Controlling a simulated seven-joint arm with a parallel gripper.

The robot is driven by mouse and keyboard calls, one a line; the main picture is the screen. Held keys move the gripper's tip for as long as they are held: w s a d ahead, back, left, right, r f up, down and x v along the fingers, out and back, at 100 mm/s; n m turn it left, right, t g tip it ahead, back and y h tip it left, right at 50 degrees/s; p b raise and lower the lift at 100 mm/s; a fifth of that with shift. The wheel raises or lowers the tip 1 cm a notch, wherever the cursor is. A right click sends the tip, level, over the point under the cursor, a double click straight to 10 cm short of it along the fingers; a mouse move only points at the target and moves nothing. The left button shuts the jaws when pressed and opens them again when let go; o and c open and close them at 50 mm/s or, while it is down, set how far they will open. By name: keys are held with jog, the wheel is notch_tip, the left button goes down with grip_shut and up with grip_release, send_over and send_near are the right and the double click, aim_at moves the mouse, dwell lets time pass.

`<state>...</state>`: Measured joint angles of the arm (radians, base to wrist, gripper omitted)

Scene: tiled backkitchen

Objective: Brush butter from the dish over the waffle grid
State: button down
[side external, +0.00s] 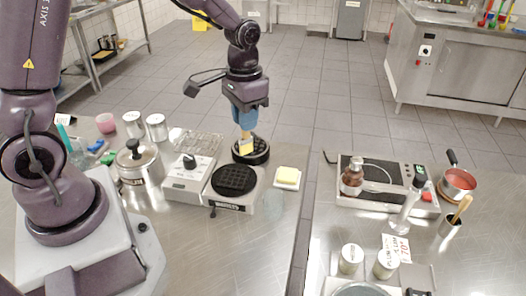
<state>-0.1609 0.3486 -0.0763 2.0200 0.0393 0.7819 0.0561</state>
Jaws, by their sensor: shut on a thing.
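The waffle iron has a dark round lower grid (234,181) set in a steel body. A second dark round plate (251,152) is behind it, at the back of the iron. My gripper (246,127) points down above this rear plate, its blue fingers shut on a small yellowish brush (247,143). The brush's lower end is in front of or over the rear plate; I cannot tell whether it touches. The butter dish (287,184), pale with a yellow block of butter on it, stands to the right of the iron, apart from my gripper.
A control box (188,178) with a knob and a wire rack (197,142) are left of the iron, beside a lidded steel pot (139,167). A gap separates this counter from the right one, which holds a hotplate (388,180) and a red-filled saucepan (457,183).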

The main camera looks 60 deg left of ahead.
jog(key=s+a, duration=0.1)
jog(key=a, duration=0.5)
jog(key=f, duration=0.7)
jog(key=shift+s+d+f, duration=0.2)
jog(key=shift+d, duration=0.15)
jog(key=shift+s+d, duration=2.65)
jog(key=shift+s, duration=0.05)
jog(key=shift+d, duration=0.25)
jog(key=shift+w, duration=0.65)
jog(key=shift+w+a, duration=2.65)
jog(key=shift+a, duration=0.05)
jog(key=shift+w+d, duration=0.45)
jog(key=shift+w, duration=0.1)
jog(key=shift+s+d, duration=2.95)
jog(key=shift+s, duration=0.15)
jog(key=shift+w+d, duration=0.45)
jog(key=shift+w, duration=0.1)
jog(key=shift+w+a, duration=2.95)
jog(key=shift+a, duration=0.15)
notch_tip(320, 180, up, 8)
